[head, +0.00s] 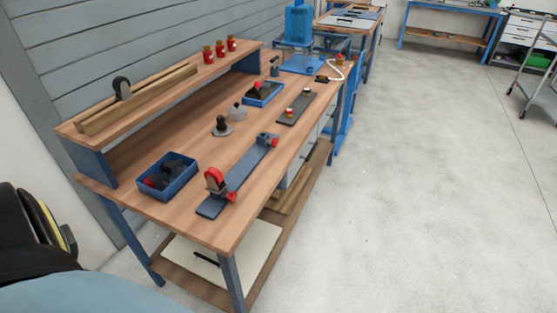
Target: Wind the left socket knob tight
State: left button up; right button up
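A long dark fixture bar (240,178) lies on the workbench. A grey and red clamp-like part (216,183) stands at its near end, and a smaller grey block with a red knob (274,142) sits at its far end. Farther back lies a dark plate (296,108) with two small red and pale pieces, a nearer one (289,112) and a farther one (306,92). I cannot tell which of these is the left socket knob, nor how tight any knob is. Neither of my grippers shows in the head view.
The wooden workbench (215,228) has a raised shelf (170,88) with red jars (220,48) and a long wooden piece. Blue bins (168,178) (263,94) and a dark round-based tool (221,126) stand on the bench. A blue press (299,25) is beyond. Floor (420,190) to the right is clear.

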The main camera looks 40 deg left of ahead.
aim_at(232, 196)
jog(key=i, duration=3.05)
jog(key=u, duration=5.65)
jog(key=i, duration=0.5)
